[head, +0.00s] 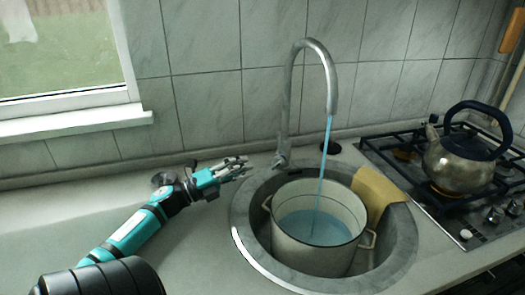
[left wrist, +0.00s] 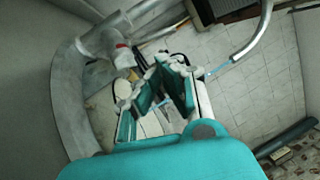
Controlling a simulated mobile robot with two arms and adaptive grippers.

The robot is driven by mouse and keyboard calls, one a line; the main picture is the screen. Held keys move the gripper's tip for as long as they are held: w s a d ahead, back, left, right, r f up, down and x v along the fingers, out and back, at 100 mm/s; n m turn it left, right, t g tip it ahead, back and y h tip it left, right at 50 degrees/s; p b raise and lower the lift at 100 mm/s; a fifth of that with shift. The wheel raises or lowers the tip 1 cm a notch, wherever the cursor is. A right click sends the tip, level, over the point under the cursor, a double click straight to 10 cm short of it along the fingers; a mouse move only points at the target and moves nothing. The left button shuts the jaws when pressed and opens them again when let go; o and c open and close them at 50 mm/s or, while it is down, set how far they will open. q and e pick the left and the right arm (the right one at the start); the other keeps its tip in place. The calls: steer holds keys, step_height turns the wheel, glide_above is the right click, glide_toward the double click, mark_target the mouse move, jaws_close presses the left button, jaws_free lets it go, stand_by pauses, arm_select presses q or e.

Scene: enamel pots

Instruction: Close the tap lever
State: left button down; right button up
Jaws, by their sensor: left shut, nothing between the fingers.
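The chrome tap (head: 289,100) stands behind the sink with a tall curved spout. Blue water (head: 322,165) runs from it into a white enamel pot (head: 290,246) in the round sink. The lever is small and hard to tell from the tap body (head: 282,157) low on the tap. My left gripper (head: 246,167) is just left of the tap's foot, apart from it, shut and empty. In the left wrist view, its fingers (left wrist: 168,72) show near the tap body (left wrist: 103,42), which carries a red mark. My right gripper is out of view.
A yellow cloth (head: 378,188) hangs over the right side of the sink rim (head: 247,250). A metal kettle (head: 456,160) stands on the gas hob (head: 400,150) at the right. A tiled wall (head: 205,110) is behind the tap. The counter (head: 200,240) left of the sink is mostly clear.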

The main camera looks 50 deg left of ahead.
mark_target(279, 142)
arm_select(q)
steer(key=p+x, duration=0.1)
steer(key=x, duration=0.8)
steer(key=shift+w, duration=0.3)
steer(key=shift+d+r, duration=0.1)
steer(key=r+n+p, duration=0.1)
steer(key=p, duration=0.2)
steer(key=w+r+n+g+y+p, duration=0.1)
steer(key=p, duration=0.3)
steer(key=shift+w+a+g, duration=0.15)
steer(key=shift+a+g, duration=0.15)
steer(key=shift+a, duration=0.1)
steer(key=shift+w+p, duration=0.15)
steer(key=shift+p, duration=0.15)
steer(key=shift+w+a+f, duration=0.25)
steer(key=shift+w, duration=0.1)
steer(key=shift+s+d+r, duration=0.1)
steer(key=shift+s, duration=0.1)
